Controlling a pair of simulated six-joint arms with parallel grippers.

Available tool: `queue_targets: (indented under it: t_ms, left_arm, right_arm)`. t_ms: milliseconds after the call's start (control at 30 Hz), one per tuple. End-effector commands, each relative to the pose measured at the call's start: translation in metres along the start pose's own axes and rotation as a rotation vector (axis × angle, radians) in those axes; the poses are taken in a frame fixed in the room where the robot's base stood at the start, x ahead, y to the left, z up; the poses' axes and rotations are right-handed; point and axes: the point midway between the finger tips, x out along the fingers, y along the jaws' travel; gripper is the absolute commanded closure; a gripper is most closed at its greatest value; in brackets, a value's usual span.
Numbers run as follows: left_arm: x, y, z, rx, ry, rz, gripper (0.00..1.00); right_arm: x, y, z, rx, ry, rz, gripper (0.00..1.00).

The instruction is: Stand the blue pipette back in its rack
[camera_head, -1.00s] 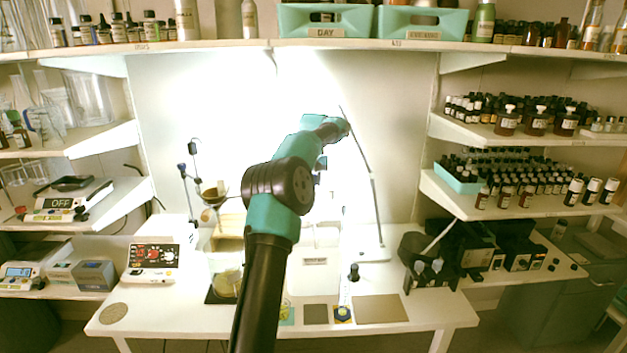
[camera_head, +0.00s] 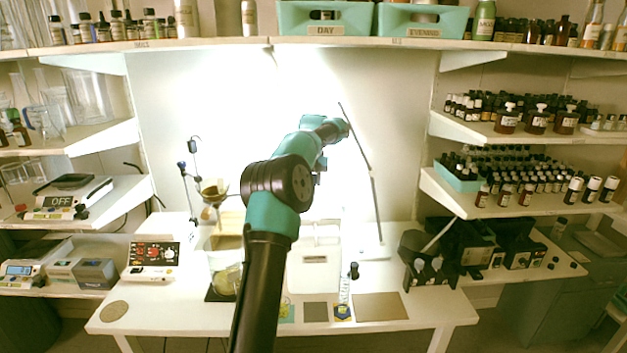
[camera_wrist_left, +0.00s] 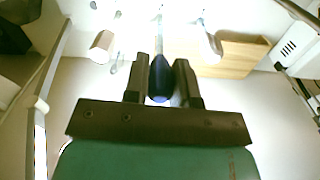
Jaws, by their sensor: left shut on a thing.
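The blue pipette (camera_wrist_left: 160,78) is held upright in the picture by its dark blue bulb, between the two dark fingers of my left gripper (camera_wrist_left: 162,75) in the left wrist view. Its thin shaft runs away from the camera. A light wooden block (camera_wrist_left: 232,55), possibly the rack, lies beyond and to the right, apart from the gripper. In the head view a light wooden piece (camera_head: 228,226) stands on the table, partly behind my arm. The gripper and the pipette cannot be made out in the head view. My right gripper is not in view.
A glass jar (camera_head: 224,278) on a dark pad stands left of my arm. A white box (camera_head: 315,268) stands right of it. A thin lamp stand (camera_head: 374,210) rises at the back right. The table's front left (camera_head: 175,310) is mostly clear.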

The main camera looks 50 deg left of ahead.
Motion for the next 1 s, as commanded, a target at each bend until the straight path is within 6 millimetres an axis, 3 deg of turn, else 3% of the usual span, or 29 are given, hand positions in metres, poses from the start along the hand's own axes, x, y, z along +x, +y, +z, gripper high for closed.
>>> queue_targets:
  t_ms: [1000]
  left_arm:
    - [0.024,0.000,0.000,0.000,0.000,0.000,0.81]
  right_arm:
    - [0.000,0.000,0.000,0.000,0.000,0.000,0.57]
